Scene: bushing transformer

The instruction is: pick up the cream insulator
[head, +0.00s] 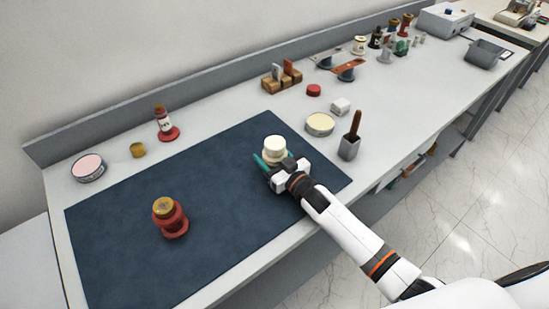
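The cream insulator (274,146) stands upright at the right part of the dark blue mat (120,244). My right gripper (273,159) is at the insulator's lower part, with a teal finger on its left side and a bit of teal on its right. The gripper's white body hides the insulator's base. I cannot tell whether the fingers grip it or stand open around it, or whether its base touches the mat. My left gripper is not in view.
A red insulator with a brass top (169,217) stands on the mat's left part. Behind the mat are a red bottle-like piece (164,124), a brass piece (138,150) and a pink-topped tin (88,168). A cream-topped tin (320,124) and a grey holder (348,148) stand to the right.

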